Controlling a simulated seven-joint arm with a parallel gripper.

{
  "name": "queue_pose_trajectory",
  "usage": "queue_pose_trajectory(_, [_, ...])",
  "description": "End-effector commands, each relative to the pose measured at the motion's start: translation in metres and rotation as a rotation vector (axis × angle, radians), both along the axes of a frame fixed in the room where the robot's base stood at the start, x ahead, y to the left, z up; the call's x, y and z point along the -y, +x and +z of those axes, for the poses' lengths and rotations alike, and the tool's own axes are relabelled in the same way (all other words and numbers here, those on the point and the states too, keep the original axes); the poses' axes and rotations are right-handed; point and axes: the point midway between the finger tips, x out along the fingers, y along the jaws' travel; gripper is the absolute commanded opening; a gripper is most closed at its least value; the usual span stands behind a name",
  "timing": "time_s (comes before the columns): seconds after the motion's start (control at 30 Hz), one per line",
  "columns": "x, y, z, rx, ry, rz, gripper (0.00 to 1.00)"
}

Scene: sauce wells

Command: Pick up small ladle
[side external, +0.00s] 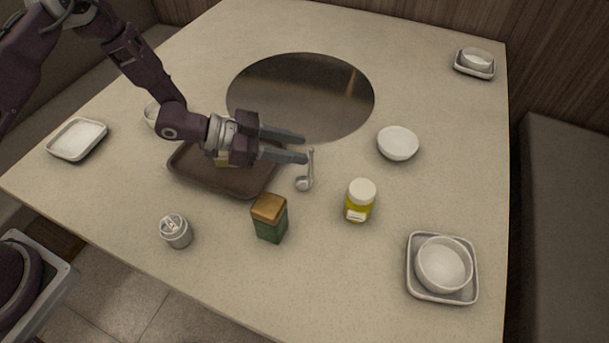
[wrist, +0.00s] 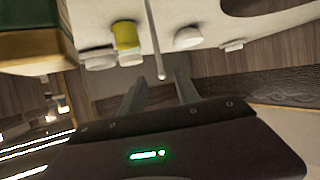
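The small metal ladle (side external: 304,184) is right of the brown tray, just beyond my gripper's fingertips in the side view. Its round bowl is low and its thin handle runs up toward the fingertips. My gripper (side external: 306,148) is open, lies roughly level, points right and holds nothing. In the wrist view, which looks inverted, the thin ladle handle (wrist: 154,40) ends just ahead of the gap between the two fingers (wrist: 160,82). The handle looks apart from both fingers; the exact distance cannot be told. The ladle's bowl is not clear in the wrist view.
The brown tray (side external: 184,180) lies under my gripper, with a pale yellow item (side external: 226,159) partly hidden. Nearby stand a green tin (side external: 270,222), a yellow jar (side external: 359,204), a can (side external: 175,232) and a white bowl (side external: 398,143). A dark round surface (side external: 300,90) lies behind.

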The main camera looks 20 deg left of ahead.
Motion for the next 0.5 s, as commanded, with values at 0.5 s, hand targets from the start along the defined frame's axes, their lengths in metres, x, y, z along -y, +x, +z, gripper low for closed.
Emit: queue_pose_trajectory(0.5, [0.05, 0.031, -0.05, 0.004, 0.0, -0.003, 0.38])
